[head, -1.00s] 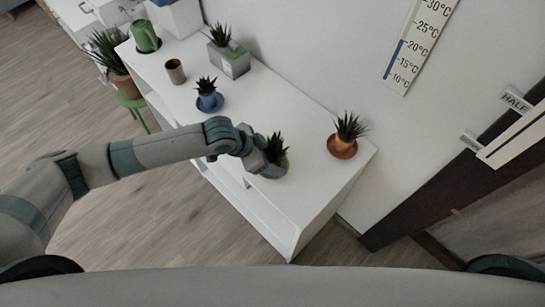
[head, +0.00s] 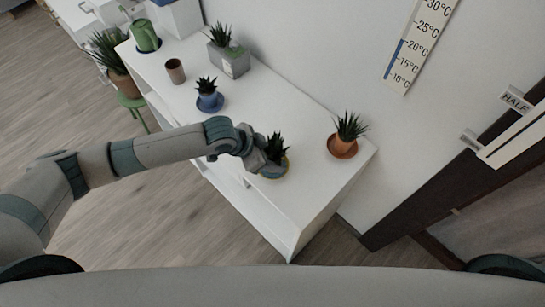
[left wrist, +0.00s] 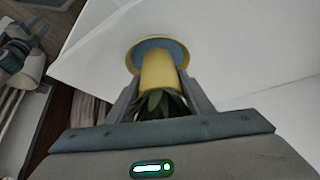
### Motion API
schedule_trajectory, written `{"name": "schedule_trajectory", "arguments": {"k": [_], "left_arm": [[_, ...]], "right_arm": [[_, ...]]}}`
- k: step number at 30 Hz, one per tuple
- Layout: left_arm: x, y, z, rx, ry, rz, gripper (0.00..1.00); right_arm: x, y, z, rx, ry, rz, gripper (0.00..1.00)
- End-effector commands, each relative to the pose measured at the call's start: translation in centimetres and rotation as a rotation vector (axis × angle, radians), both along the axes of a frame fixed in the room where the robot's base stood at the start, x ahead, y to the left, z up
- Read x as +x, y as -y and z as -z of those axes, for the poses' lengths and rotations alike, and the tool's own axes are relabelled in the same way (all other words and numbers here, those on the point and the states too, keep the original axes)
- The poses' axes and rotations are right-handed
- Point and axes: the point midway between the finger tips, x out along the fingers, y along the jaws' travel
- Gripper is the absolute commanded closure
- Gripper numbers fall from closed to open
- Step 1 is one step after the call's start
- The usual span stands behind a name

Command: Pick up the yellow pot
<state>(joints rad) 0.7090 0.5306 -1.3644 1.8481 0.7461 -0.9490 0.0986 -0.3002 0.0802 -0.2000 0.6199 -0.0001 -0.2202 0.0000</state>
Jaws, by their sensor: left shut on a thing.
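The yellow pot (left wrist: 158,70) holds a spiky green plant, which also shows in the head view (head: 275,148). In the left wrist view the pot stands out against a blue saucer with a yellow rim (left wrist: 182,50). The saucer also shows in the head view (head: 284,172) on the white desk. My left gripper (head: 264,163) is shut on the yellow pot, with one finger on each side of it in the left wrist view. The gripper hides most of the pot in the head view. Whether the pot's base clears the saucer is hard to tell. My right gripper is not in view.
An orange pot (head: 341,146) with a plant stands to the right on the white desk (head: 300,205). A blue pot (head: 208,101), a brown cup (head: 175,71) and a grey square planter (head: 232,62) stand farther back. The desk's front right part is clear.

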Motion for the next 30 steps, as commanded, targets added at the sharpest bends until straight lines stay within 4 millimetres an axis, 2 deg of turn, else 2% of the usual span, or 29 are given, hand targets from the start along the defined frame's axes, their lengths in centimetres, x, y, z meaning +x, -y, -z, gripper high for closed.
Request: {"name": "schedule_trajectory", "arguments": {"k": [8, 12, 30], "left_arm": [[0.2, 0.1, -1.9, -0.003, 0.005, 0.001, 0.83], [0.1, 0.1, -4.1, -0.004, 0.005, 0.001, 0.83], [-9.4, -1.9, -9.7, -0.003, 0.003, 0.002, 0.83]], "right_arm": [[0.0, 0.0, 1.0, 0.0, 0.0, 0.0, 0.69], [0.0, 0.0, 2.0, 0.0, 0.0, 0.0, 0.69], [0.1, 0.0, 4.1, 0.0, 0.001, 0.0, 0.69]]}}
